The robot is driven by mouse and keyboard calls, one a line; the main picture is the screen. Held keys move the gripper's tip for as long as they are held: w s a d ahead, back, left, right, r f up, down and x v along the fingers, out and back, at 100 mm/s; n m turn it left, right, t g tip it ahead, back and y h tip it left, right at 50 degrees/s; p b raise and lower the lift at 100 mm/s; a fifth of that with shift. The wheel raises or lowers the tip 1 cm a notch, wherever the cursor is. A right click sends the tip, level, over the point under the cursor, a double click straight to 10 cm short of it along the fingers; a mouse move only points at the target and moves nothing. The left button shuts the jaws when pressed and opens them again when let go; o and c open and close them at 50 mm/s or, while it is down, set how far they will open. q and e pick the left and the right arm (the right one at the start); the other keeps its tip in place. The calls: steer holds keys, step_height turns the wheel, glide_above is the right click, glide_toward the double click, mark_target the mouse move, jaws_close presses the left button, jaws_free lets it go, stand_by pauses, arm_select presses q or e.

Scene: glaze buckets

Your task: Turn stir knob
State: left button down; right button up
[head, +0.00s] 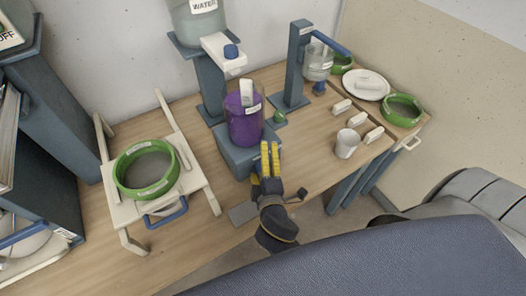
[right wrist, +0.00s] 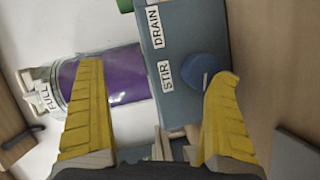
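The blue stir knob (right wrist: 203,72) is beside the STIR label (right wrist: 167,75) on the face of the blue-grey mixing base (right wrist: 185,30). In the head view the base (head: 233,152) stands under a clear vessel of purple glaze (head: 243,128); the knob is hidden there. My right gripper (head: 270,146) is at the base's front, yellow fingers toward it. In the right wrist view the gripper (right wrist: 158,72) is open, fingers wide apart. The knob lies between them, nearer the right finger; whether they touch is unclear. My left gripper is not in view.
A blue post (head: 295,65) stands behind on the right.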

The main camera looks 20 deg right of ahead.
steer(key=r, duration=0.4)
steer(key=shift+w+d+r, duration=0.1)
steer(key=shift+w+r, duration=0.1)
steer(key=shift+r, duration=0.05)
steer(key=shift+c, duration=0.2)
steer(key=shift+r, duration=0.3)
steer(key=c, duration=0.6)
steer(key=shift+s, duration=0.1)
